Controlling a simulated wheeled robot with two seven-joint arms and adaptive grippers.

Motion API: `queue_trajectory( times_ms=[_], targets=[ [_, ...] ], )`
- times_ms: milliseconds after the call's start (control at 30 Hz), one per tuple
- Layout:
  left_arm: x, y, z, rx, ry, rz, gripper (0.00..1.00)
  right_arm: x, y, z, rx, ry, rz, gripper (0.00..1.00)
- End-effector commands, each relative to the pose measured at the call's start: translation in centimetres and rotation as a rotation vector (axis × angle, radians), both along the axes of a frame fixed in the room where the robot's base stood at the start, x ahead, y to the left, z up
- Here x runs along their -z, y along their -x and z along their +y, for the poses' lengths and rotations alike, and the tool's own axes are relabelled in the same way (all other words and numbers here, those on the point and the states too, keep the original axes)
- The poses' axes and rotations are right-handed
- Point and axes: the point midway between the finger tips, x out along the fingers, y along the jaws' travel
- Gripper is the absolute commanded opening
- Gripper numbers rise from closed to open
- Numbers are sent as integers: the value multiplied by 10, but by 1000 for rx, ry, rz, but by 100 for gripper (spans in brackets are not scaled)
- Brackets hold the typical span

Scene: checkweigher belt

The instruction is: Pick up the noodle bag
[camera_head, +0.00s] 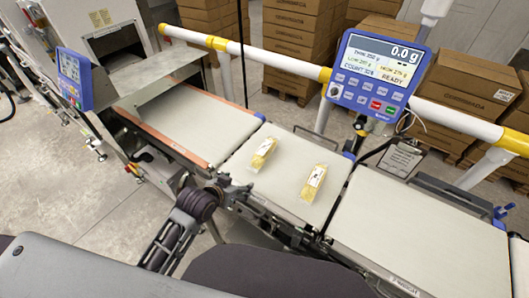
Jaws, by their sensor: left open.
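Two small clear-and-yellow noodle bags lie on the pale middle belt (285,205). One noodle bag (263,154) is farther back and to the left. The other noodle bag (313,183) is nearer and to the right, with a gap between them. Both lie tilted across the belt and show white labels with dark marks. My left gripper (236,187) is at the near left edge of the middle belt, below and left of both bags. It is open and empty, apart from both bags. My right gripper is not in view.
A blue display panel (376,77) reading 0.0 g stands behind the belts. A yellow-and-white rail (270,60) runs behind, with stacked cartons (470,85) beyond. The right belt (420,230) is bare.

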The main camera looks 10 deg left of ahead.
Motion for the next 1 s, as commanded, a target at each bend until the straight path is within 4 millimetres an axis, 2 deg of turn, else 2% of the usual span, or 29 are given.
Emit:
queue_trajectory(
  times_ms=[200,400,600,1000],
  targets=[
    [-17,-33,-10,31,49,-160,74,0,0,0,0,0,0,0],
    [-32,-52,-16,55,90,-276,74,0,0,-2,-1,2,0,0],
    [-39,-59,-19,64,112,-326,74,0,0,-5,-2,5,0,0],
    [-39,-61,-19,64,112,-327,74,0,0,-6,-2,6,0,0]
  ],
)
